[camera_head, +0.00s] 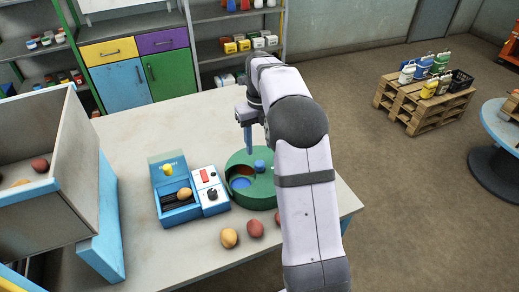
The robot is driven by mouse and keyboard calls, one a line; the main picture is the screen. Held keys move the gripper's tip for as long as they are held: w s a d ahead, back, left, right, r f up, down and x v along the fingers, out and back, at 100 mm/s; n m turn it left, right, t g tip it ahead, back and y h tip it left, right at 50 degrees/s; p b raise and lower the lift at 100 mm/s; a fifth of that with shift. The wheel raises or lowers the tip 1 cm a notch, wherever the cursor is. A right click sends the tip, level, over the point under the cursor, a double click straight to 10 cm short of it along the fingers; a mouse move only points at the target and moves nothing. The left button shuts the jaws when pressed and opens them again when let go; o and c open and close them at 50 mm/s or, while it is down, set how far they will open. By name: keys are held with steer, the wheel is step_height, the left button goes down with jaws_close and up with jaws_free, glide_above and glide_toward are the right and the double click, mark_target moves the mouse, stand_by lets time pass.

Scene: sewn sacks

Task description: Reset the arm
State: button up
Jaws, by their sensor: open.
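My gripper (248,148) hangs with its fingers pointing down above the back edge of a round green device (240,199) on the table (140,140). It is open, and I see nothing between its fingers. My arm reaches up from the bottom right and bends over at the top, hiding the right part of the green device. The device has a blue knob on top and a recess with a blue and a brown-red area.
A blue box (180,213) with a yellow knob holds a yellowish potato-like item, beside a white control panel (209,190). A yellowish item (228,238) and a reddish item (255,228) lie at the front. A large bin (75,150) stands left. The table's back left is clear.

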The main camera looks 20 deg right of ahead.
stand_by(0.5)
steer(key=shift+s+a+n, duration=0.4)
steer(key=shift+s+n, duration=0.05)
steer(key=shift+n, duration=0.45)
steer(key=s+a+f+n, duration=0.2)
steer(key=s+a+n, duration=0.1)
steer(key=s+n, duration=0.6)
steer(key=s+a+f+n, duration=0.2)
steer(key=s+a+n, duration=0.2)
steer(key=s+n, duration=0.4)
steer(key=s+a+f+n, duration=0.2)
steer(key=s+a+n, duration=0.2)
steer(key=s+n, duration=0.5)
steer(key=n, duration=0.7)
steer(key=shift+s+f+n, duration=0.3)
steer(key=shift+s+n, duration=0.05)
steer(key=shift+n, duration=0.05)
